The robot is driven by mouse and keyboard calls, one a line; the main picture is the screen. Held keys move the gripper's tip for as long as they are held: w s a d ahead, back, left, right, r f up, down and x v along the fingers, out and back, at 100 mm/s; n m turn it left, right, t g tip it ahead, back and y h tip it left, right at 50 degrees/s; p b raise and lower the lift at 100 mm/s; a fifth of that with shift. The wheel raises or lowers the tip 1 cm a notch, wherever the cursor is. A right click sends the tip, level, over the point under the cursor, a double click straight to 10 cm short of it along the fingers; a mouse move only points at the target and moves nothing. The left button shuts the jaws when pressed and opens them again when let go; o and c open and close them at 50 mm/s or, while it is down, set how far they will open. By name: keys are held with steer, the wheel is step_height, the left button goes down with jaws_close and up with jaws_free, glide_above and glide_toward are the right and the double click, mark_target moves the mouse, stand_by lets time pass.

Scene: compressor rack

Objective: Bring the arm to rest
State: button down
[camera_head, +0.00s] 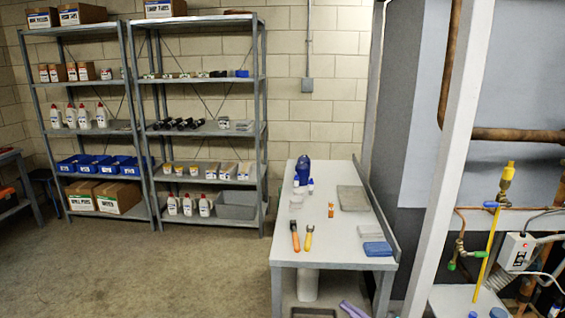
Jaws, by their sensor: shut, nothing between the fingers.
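My arm and my gripper do not show in the head view. The task names no other object. The view looks over a grey workbench (338,243) toward two shelf racks at the back wall. On the bench lie two hand tools with orange and yellow handles, the orange-handled tool (295,236) and the yellow-handled tool (309,238). A dark blue item (303,171) stands at the far end.
Left shelf rack (86,131) and right shelf rack (208,133) hold boxes, bottles and bins. A pale post (447,160) stands right of the bench, before copper pipe (515,134) and a yellow upright rod (489,245). The concrete floor (150,270) at left is clear.

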steer(key=s+a+f+n+g, duration=0.3)
steer(key=s+a+f+g, duration=0.15)
steer(key=a+f, duration=0.5)
steer(key=s+a+f+n+g+h, duration=0.1)
steer(key=s+a+f+n+g, duration=0.35)
steer(key=s+f, duration=0.4)
steer(key=s+a+f+n+g+h, duration=0.1)
steer(key=s+a+f+n+g, duration=0.2)
steer(key=s+a+f+g, duration=0.45)
steer(key=s+d+f+n+g+h, duration=0.3)
steer(key=s+d+f+n+h, duration=0.5)
steer(key=s+d+f, duration=0.4)
steer(key=s+d+n+h, duration=0.1)
steer(key=d+n+h, duration=0.2)
steer(key=d, duration=0.3)
steer(key=shift+s+d+f+n+h, duration=0.15)
steer(key=shift+s+f+n+h, duration=0.25)
steer(key=shift+n, duration=0.35)
steer(key=shift+w, duration=0.1)
